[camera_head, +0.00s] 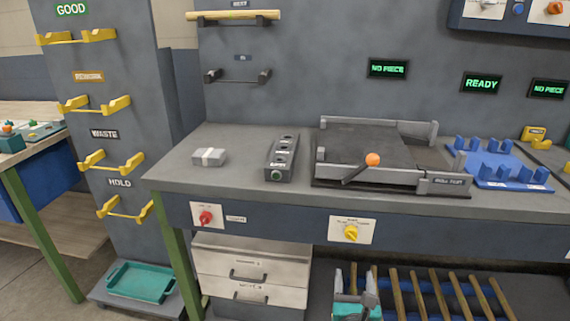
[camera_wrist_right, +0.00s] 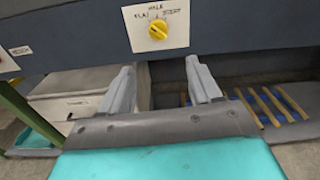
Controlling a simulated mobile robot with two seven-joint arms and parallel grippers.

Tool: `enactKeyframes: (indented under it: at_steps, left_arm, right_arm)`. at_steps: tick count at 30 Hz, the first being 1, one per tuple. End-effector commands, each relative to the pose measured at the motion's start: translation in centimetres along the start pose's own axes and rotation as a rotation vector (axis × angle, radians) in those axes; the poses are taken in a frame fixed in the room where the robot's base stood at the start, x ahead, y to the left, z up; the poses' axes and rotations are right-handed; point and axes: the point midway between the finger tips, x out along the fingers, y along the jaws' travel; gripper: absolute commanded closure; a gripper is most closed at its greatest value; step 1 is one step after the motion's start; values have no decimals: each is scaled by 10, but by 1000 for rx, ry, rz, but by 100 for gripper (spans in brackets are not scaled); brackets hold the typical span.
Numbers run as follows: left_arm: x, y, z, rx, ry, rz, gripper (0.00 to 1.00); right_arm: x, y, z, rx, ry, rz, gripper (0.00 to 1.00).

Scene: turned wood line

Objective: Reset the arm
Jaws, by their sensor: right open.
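My right gripper (camera_head: 354,282) shows at the bottom of the head view, low in front of the bench and beside the rack of wooden rods. In the right wrist view its two grey fingers (camera_wrist_right: 162,82) stand apart with nothing between them. The teal body of the gripper fills the bottom of that view. A yellow knob (camera_wrist_right: 158,29) on a white plate is on the bench front above the fingers; it also shows in the head view (camera_head: 350,233). My left gripper is not in view.
The bench (camera_head: 225,182) carries a roll test fixture (camera_head: 440,183) with an orange ball knob (camera_head: 373,159), a blue holder (camera_head: 500,178) and a grey block (camera_head: 280,158). Drawers (camera_head: 250,270) and a rack of rods (camera_head: 440,295) are below. A teal tray (camera_head: 140,283) lies left.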

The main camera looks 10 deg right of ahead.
Motion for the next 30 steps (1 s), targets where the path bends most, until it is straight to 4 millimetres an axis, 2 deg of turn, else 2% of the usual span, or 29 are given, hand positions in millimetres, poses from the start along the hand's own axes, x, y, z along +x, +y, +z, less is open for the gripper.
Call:
enactKeyframes:
  at_steps: [2,5,9,12,15,18,21,25,30]
  left_arm:
    - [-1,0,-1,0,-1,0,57]
    - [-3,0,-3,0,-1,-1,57]
    - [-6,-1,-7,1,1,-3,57]
    - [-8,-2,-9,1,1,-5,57]
    - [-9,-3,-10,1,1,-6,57]
    - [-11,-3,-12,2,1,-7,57]
    - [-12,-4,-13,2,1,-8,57]
    - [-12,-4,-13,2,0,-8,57]
    - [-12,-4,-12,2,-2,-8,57]
  right_arm:
    - [-13,-2,-14,135,77,-7,37]
    - [-39,-4,-41,436,228,-41,37]
    - [-90,-3,-73,989,457,-150,37]
    - [-125,-1,-83,1391,585,-263,37]
    - [-158,0,-82,1792,676,-396,37]
    - [-183,-2,-72,2164,725,-535,37]
    - [-200,-7,-60,2468,737,-657,37]
    - [-212,-13,-46,2726,728,-760,37]
    - [-216,-16,-40,2841,718,-806,37]
